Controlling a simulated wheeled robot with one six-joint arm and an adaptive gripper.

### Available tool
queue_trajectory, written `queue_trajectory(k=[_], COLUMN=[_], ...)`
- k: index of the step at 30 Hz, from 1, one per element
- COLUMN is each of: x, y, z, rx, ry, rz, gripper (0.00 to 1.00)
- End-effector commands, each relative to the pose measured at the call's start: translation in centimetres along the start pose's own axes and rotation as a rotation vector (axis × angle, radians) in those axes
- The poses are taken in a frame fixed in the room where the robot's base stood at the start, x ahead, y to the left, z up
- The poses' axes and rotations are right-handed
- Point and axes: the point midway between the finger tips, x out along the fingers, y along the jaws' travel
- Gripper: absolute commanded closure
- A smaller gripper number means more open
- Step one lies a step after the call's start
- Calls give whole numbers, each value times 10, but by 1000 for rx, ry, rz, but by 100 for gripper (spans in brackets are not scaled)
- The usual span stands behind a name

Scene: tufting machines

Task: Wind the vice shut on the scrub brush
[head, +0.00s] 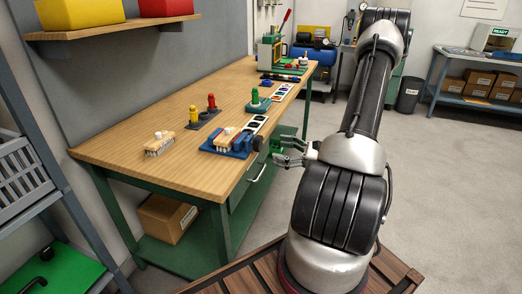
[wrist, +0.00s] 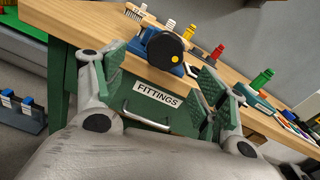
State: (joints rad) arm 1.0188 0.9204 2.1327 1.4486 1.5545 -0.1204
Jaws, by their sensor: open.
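The blue vice (head: 238,152) sits at the front edge of the wooden bench, its dark handwheel (head: 258,143) facing my arm. My gripper (head: 290,151) is open and empty, just off the bench edge, apart from the handwheel. In the wrist view its fingers (wrist: 160,66) stand either side of the wheel.
Yellow and red fittings (head: 203,113) and a green one (head: 256,102) stand behind the vice. A drawer labelled FITTINGS (wrist: 157,96) with a metal handle is below. Floor at right is clear.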

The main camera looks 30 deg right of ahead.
Motion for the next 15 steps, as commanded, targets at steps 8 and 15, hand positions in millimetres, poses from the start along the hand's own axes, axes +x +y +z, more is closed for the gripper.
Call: queue_trajectory(k=[8, 15], x=[29, 67], y=[-4, -4], z=[8, 8], rx=[-14, -14], ry=[-27, -25], rz=[-14, -13], gripper=[28, 28])
